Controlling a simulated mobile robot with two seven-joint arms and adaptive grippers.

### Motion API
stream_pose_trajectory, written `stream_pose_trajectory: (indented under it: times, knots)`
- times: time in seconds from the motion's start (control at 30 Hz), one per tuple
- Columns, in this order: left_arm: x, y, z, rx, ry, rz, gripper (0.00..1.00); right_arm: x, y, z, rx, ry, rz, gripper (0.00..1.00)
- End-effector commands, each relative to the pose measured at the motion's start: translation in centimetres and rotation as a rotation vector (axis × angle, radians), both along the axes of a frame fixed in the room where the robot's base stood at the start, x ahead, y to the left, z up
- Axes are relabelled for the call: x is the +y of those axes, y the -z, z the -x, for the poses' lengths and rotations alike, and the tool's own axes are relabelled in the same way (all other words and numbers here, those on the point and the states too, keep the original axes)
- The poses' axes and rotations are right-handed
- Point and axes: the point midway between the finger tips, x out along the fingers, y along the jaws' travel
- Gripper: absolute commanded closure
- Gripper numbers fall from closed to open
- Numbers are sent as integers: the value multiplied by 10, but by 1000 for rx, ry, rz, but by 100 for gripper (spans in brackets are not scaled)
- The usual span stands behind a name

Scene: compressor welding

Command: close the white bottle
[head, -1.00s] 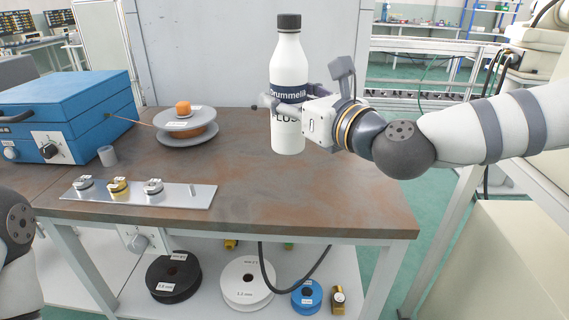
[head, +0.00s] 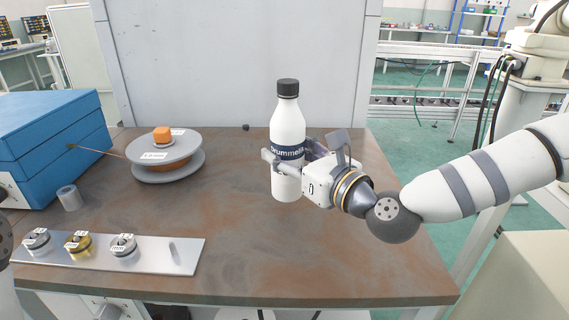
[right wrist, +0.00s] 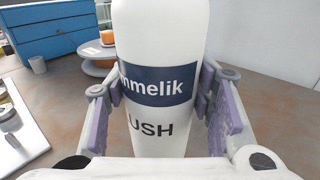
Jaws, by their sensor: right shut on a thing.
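The white bottle (head: 288,120) has a dark cap (head: 288,87) on its top and a dark blue label band. It is upright over the right half of the table; I cannot tell whether its base touches the top. My right gripper (head: 288,154) comes from the right and is shut around the bottle's middle. In the right wrist view the bottle (right wrist: 160,40) is between the purple-padded fingers, and its cap is out of frame. My left gripper is not in view.
A blue box (head: 50,135) stands at the table's left. Beside it are a grey-brown spool (head: 165,160) with an orange piece on top and a small grey cup (head: 69,198). A metal plate (head: 150,255) with several fittings lies at the front left. The table's front middle is clear.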

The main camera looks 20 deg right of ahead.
Motion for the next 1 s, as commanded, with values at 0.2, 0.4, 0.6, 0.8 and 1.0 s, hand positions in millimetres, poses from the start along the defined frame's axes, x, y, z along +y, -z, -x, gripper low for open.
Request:
stream_pose_trajectory:
  times: [0.2, 0.4, 0.6, 0.8, 1.0]
  knots:
    - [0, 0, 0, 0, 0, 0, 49, -4, 10, 2, 0, 3, -1, 100]
    - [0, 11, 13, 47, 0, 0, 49, -8, 42, -1, 6, 3, -1, 100]
    - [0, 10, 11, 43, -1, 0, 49, -9, 39, 0, -3, 3, -1, 100]
    - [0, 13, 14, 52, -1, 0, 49, -9, 43, 0, 0, 3, -1, 100]
    - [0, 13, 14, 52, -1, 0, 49, -9, 44, 0, 1, 3, 0, 31]
